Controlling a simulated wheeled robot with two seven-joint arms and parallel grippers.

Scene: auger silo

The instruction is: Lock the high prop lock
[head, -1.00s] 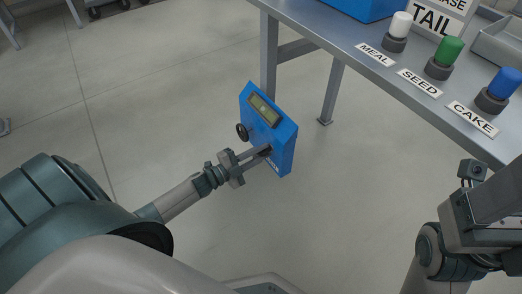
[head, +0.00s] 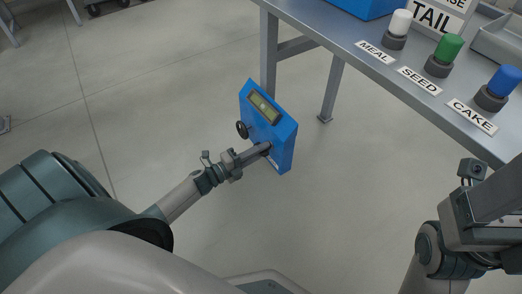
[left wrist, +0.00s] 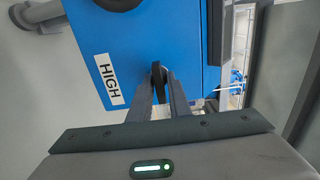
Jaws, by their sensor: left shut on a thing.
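A blue box (head: 268,125) with a small display window stands near the table leg in the head view. In the left wrist view its blue face (left wrist: 130,65) carries a white HIGH label (left wrist: 108,78). A dark lock knob (left wrist: 158,76) sits beside the label, seen edge-on. My left gripper (head: 266,148) reaches the box's lower part, its fingers shut on this knob, one on each side. The fingertips partly hide the knob. Part of my right arm (head: 490,212) shows at the right edge; its fingers are not visible.
A black round knob (head: 242,130) sticks out from the box's left side. A grey table (head: 345,45) at upper right bears white, green and blue capped knobs labelled MEAL, SEED and CAKE. The floor (head: 345,200) around the box is clear.

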